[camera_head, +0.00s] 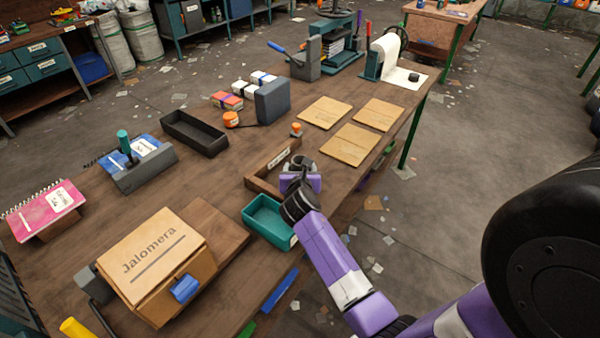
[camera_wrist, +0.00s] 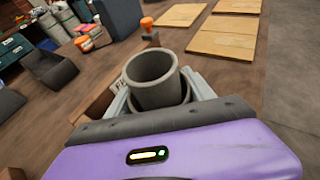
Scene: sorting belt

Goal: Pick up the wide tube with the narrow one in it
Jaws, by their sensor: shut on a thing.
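A grey wide tube (camera_wrist: 186,97) is between the fingers of my gripper (camera_wrist: 157,98) in the wrist view. A narrower grey tube (camera_wrist: 150,92) stands inside it, its open round mouth rising above the wide one's rim and leaning slightly. In the head view the tubes (camera_head: 303,162) show as a dark grey ring just beyond my gripper (camera_head: 300,174), at the right end of a labelled wooden holder (camera_head: 262,166). My gripper is shut on the wide tube. The lower part of the wide tube is hidden, so I cannot tell whether it touches the table.
A teal bin (camera_head: 262,230) stands close to my wrist. Cardboard squares (camera_head: 350,145) lie to the right, and a small orange-topped knob (camera_head: 296,129) is just behind. A black tray (camera_head: 194,133) and a cardboard box (camera_head: 158,262) are to the left.

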